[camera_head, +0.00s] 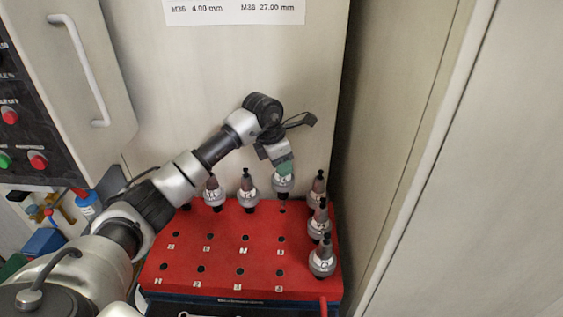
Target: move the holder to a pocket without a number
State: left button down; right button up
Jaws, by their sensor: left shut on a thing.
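My left gripper (284,167) is shut on a grey tool holder (283,184) with a green part at the jaws. The holder is roughly upright over the back of the red mould base (225,222). A thin tip shows under it; I cannot tell whether it is in a pocket or just above one. The base has two front rows of empty pockets with small white number labels, such as the pocket (241,271) in the front row. My right gripper is not in view.
Other holders stand along the back, such as one (214,191) and another (247,188). Three stand down the right edge, the nearest one (322,261) at the front. A cabinet wall (400,190) rises close to the right. A control panel (22,125) is at the left.

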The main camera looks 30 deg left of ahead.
aim_at(281, 183)
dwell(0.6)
pick_arm(q)
jog(key=shift+f+b, duration=1)
jog(key=shift+f, duration=0.45)
jog(key=shift+f+b, duration=1.2)
jog(key=shift+f, duration=0.45)
jog(key=c, duration=0.6)
grip_release()
jog(key=shift+s+f, duration=0.1)
jog(key=shift+f, duration=0.15)
jog(key=b+v, duration=0.1)
jog(key=v, duration=1)
jog(key=shift+r, duration=0.1)
